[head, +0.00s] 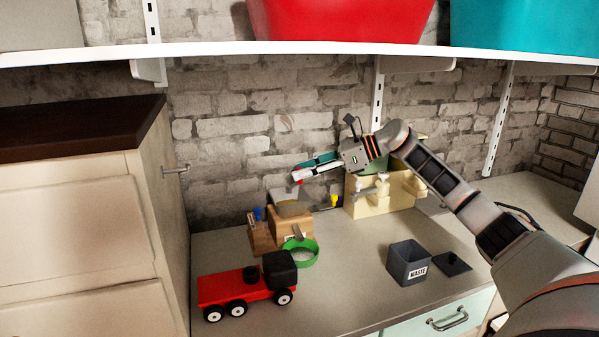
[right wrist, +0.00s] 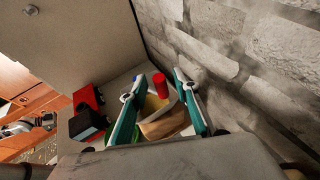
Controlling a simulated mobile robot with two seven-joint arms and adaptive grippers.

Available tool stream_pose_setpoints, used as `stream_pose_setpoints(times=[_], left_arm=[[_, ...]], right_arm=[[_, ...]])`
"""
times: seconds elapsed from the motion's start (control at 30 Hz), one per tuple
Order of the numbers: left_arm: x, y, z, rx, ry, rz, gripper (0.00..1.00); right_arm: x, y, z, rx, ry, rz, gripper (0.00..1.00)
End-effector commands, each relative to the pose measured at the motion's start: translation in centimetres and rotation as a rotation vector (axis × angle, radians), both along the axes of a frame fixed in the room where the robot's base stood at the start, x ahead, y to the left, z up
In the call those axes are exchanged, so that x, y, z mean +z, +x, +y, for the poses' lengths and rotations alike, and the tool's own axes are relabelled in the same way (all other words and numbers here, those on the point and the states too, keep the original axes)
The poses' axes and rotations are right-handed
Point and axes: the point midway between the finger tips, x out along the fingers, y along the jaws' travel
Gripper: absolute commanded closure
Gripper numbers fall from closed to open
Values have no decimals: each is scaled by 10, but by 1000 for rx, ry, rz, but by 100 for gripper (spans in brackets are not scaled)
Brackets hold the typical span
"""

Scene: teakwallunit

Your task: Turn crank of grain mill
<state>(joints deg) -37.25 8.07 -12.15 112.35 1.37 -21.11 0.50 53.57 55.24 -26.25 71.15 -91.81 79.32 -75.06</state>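The grain mill (head: 291,228) is a wooden body with a hopper on top, standing on the counter near the brick wall. It also shows in the right wrist view (right wrist: 166,127). A red knob (right wrist: 161,86), which looks like the crank's handle, shows between my fingers in the right wrist view; only a bit of red shows at the fingertips in the head view. My right gripper (head: 298,172) is open above the mill, its teal-lined fingers (right wrist: 154,88) apart on either side of the knob's line of sight. Contact cannot be told. The crank arm is mostly hidden.
A green bowl (head: 301,256) stands before the mill. A red toy truck (head: 235,286) is at front left, a grey waste bin (head: 407,264) and its dark lid (head: 452,264) at right. A cream box-like unit (head: 385,205) stands behind. A shelf (head: 300,48) overhangs; a cabinet (head: 90,210) borders the left.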

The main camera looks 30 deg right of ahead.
Motion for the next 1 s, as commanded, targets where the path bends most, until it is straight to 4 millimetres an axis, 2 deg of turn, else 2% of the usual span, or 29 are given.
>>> stream_pose_setpoints(times=[0.3,0.5,1.0], left_arm=[[1,1,0,0,-2,-3,60],[1,1,-1,1,-3,-2,60],[1,1,-1,1,-3,-3,60]], right_arm=[[25,-38,-47,-4,-3,0,70],[35,-55,-67,-1,-2,1,70],[40,-61,-73,1,0,0,70]])
